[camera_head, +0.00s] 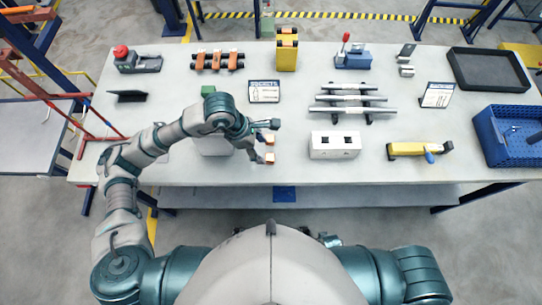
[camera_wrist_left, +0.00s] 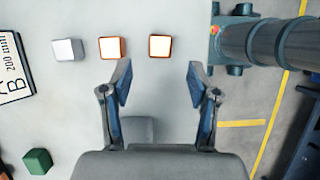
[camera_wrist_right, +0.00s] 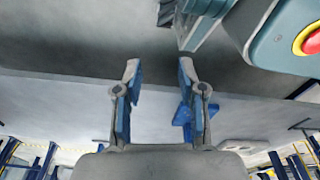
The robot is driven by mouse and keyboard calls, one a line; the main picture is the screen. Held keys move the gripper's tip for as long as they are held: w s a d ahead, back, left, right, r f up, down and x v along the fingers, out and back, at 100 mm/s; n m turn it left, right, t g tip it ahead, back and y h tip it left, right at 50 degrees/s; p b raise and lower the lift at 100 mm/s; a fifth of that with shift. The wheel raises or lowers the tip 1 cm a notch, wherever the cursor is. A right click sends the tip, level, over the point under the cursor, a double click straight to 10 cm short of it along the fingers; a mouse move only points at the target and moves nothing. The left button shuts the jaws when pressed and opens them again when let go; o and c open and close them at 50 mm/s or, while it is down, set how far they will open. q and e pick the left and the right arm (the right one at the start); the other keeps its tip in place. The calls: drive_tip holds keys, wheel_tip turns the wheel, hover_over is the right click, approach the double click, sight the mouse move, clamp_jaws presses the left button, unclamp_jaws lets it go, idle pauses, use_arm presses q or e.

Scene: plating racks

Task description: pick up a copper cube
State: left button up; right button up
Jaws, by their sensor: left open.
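Two copper cubes lie on the white table. In the left wrist view, one copper cube (camera_wrist_left: 160,46) is at top centre and another (camera_wrist_left: 112,47) is to its left. In the head view, small copper-coloured faces (camera_head: 270,139) show by my left gripper (camera_head: 268,141). My left gripper also shows in the left wrist view (camera_wrist_left: 161,82); it is open and empty, with both copper cubes beyond its fingertips. A silver cube (camera_wrist_left: 68,49) lies further left in that row. My right gripper (camera_wrist_right: 159,70) is open and empty, seen in its own wrist view.
A green cube (camera_head: 208,90) sits left of a label card (camera_head: 264,91). A white block with two square holes (camera_head: 334,145) and a yellow tool (camera_head: 418,149) stand to the right. A blue bin (camera_head: 508,150) and a dark tray (camera_head: 488,70) are at the right end.

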sight(267, 157)
use_arm(q)
drive_tip(key=shift+f, duration=0.6)
drive_tip(key=x, duration=0.4)
drive_tip(key=shift+d+f, duration=0.25)
drive_tip(key=shift+d, duration=0.2)
drive_tip(key=shift+d+f, duration=0.25)
drive_tip(key=shift+d, duration=0.05)
drive_tip(key=shift+a, duration=0.4)
drive_tip(key=c, duration=1.1)
clamp_jaws()
use_arm(e)
drive_tip(key=shift+a, duration=0.45)
